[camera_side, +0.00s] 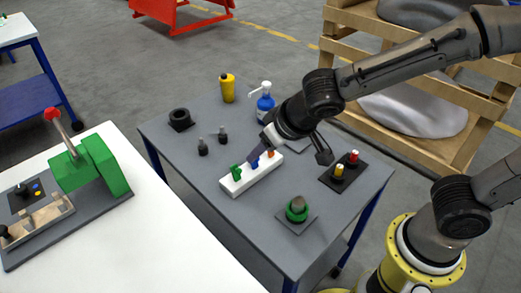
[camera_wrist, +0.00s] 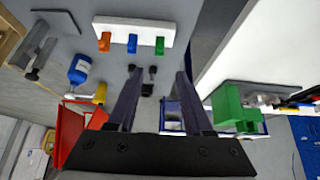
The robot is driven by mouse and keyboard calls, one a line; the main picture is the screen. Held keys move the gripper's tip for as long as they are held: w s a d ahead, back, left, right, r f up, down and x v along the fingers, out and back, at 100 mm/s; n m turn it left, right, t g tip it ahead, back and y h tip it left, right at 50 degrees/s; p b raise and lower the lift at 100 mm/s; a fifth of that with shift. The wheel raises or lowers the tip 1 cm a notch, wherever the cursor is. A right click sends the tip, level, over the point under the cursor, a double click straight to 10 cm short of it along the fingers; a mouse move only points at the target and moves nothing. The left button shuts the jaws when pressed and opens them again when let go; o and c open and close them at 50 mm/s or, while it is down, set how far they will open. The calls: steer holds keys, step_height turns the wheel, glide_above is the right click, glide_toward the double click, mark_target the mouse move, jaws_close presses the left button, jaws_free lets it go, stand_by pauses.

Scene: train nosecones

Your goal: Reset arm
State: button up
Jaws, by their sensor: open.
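My gripper (camera_side: 232,154) is above the grey table, pointing down and left over the white block. In the wrist view my gripper (camera_wrist: 158,74) has its two fingers apart, with nothing held between them. The white block (camera_side: 236,188) bears a green piece (camera_side: 236,173), a blue piece (camera_side: 255,163) and an orange piece (camera_side: 270,153). The wrist view shows the white block (camera_wrist: 120,23) with the orange, blue and green pieces in a row, beyond the fingertips. My fingers partly cover the block in the side view.
The grey table (camera_side: 215,115) holds a yellow bottle (camera_side: 228,90), a blue spray bottle (camera_side: 265,104), a black ring (camera_side: 180,118), two dark pegs (camera_side: 203,147), a green ring part (camera_side: 297,210) and a dark plate (camera_side: 333,179). A white table (camera_side: 130,240) with a green press (camera_side: 95,165) stands left.

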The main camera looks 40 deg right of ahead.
steer(key=s+d+r+m+t+h, duration=0.1)
steer(key=s+d+r+m, duration=0.4)
steer(key=d+r, duration=0.75)
steer(key=s+d+f+n+g, duration=0.1)
steer(key=s+f+n, duration=0.1)
steer(key=s, duration=0.5)
steer(key=s+d+f+n+g+y, duration=0.1)
steer(key=s+f+n, duration=0.2)
steer(key=s, duration=0.4)
steer(key=shift+s, duration=0.15)
